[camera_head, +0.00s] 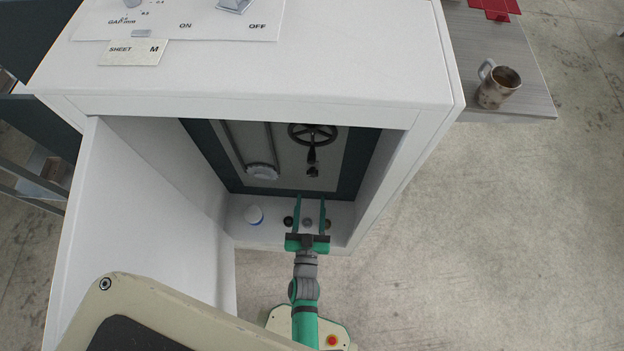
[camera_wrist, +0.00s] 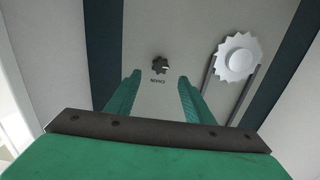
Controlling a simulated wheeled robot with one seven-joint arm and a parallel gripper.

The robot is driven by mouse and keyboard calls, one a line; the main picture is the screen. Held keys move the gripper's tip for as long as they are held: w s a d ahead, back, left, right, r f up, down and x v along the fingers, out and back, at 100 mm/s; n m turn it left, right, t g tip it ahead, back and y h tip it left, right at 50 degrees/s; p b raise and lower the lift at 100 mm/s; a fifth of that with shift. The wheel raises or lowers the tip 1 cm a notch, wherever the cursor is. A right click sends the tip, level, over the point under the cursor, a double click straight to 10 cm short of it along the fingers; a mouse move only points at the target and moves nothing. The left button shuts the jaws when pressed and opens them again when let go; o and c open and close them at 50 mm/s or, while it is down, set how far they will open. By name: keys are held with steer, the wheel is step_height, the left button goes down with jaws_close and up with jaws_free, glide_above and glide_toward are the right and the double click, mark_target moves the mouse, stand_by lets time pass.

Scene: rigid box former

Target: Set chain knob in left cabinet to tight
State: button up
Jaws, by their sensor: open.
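The white cabinet (camera_head: 245,75) stands open, and its dark-framed back panel shows inside. The chain knob (camera_wrist: 160,65) is small, dark and lobed, beside the upside-down label CHAIN (camera_wrist: 158,82) in the wrist view. In the head view the chain knob (camera_head: 312,172) appears low on the panel, below a black handwheel. Its setting is too small to read. My gripper (camera_head: 310,200) reaches into the cabinet, open and empty. In the wrist view my gripper's green fingers (camera_wrist: 160,78) point at the panel, with the knob between and beyond the tips, apart from them.
A white toothed sprocket (camera_wrist: 237,59) with a chain is beside the knob. The handwheel (camera_head: 312,132) is above it. The open door (camera_head: 140,235) stands left. A mug (camera_head: 497,88) is on the side table.

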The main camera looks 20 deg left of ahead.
mark_target(312, 175)
steer(key=x, duration=0.6)
steer(key=shift+w, duration=0.4)
steer(key=shift+w+a, duration=0.35)
steer(key=shift+w, duration=0.15)
steer(key=shift+c, duration=0.3)
steer(key=c, duration=1)
